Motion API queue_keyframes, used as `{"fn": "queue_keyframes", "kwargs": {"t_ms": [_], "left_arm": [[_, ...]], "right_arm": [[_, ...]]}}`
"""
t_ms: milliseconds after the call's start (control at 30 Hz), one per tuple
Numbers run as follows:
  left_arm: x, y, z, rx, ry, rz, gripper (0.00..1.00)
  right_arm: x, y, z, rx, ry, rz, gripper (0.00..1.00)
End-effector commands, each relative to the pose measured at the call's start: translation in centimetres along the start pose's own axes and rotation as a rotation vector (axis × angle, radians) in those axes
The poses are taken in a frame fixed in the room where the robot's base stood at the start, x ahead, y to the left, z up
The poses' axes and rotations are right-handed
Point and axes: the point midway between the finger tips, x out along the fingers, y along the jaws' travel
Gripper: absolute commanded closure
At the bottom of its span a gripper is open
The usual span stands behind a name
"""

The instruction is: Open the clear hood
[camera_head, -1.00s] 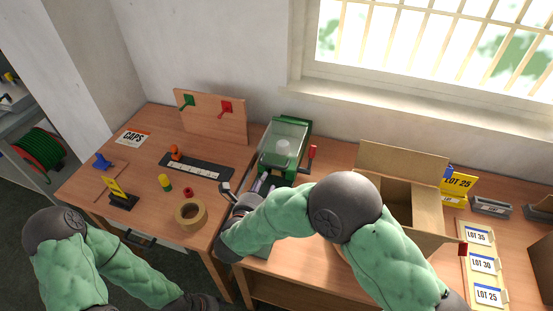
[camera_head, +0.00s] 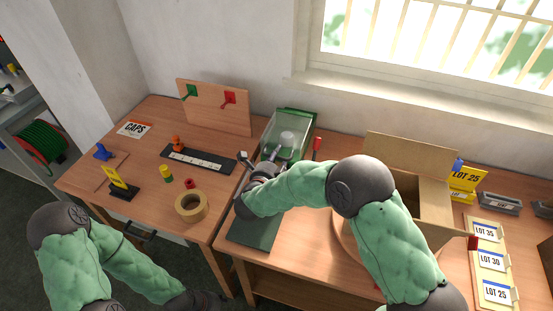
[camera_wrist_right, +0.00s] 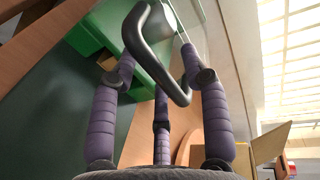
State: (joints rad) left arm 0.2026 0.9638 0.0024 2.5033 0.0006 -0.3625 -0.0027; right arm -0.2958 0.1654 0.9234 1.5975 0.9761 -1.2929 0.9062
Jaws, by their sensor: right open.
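The clear hood (camera_head: 292,127) sits over the green pad printer at the back of the right bench, and a pale round part shows through it. It looks down. A dark bent handle (camera_wrist_right: 137,45) rises between the spread purple fingers of my right gripper (camera_wrist_right: 158,68) in the right wrist view. My right gripper (camera_head: 267,167) is open at the hood's front side in the head view, partly hidden by my own wrist. I cannot tell whether any finger touches the handle.
A red-handled lever (camera_head: 317,146) stands right of the hood. An open cardboard box (camera_head: 405,150) is further right, close to my right arm. A tape roll (camera_head: 191,206) and a black scale strip (camera_head: 198,161) lie on the left bench. The dark green plate (camera_head: 255,232) in front is clear.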

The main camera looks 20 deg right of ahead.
Motion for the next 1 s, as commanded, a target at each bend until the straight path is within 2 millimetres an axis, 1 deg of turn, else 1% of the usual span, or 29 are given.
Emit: {"fn": "queue_keyframes", "kwargs": {"t_ms": [67,100,167,200,233,467,667,867,1000], "left_arm": [[0.0,0.0,0.0,0.000,0.000,0.000,0.60],[0.0,0.0,0.0,0.000,0.000,0.000,0.60],[0.0,0.0,0.0,0.000,0.000,0.000,0.60],[0.0,0.0,0.0,0.000,0.000,0.000,0.60],[0.0,0.0,0.0,0.000,0.000,0.000,0.60],[-0.1,0.0,0.0,0.000,0.000,0.000,0.60],[-0.9,0.3,0.0,0.000,0.000,0.000,0.60],[-3.0,1.1,0.1,0.000,0.000,0.000,0.60],[-5.0,1.8,0.2,0.000,0.000,0.000,0.60]], "right_arm": [[0.0,0.0,0.0,0.000,0.000,0.000,0.54],[0.0,0.0,0.0,0.000,0.000,0.000,0.65],[0.0,0.0,0.0,0.000,0.000,0.000,0.82],[0.0,0.0,0.0,0.000,0.000,0.000,0.94],[0.0,0.0,0.0,0.000,0.000,0.001,1.00],[0.0,0.0,0.0,0.000,0.000,0.002,1.00],[-0.2,-0.6,0.0,0.001,0.000,0.020,1.00],[-0.6,-1.9,0.0,0.002,0.000,0.068,1.00],[-0.9,-3.2,0.0,0.001,0.001,0.118,1.00]]}}
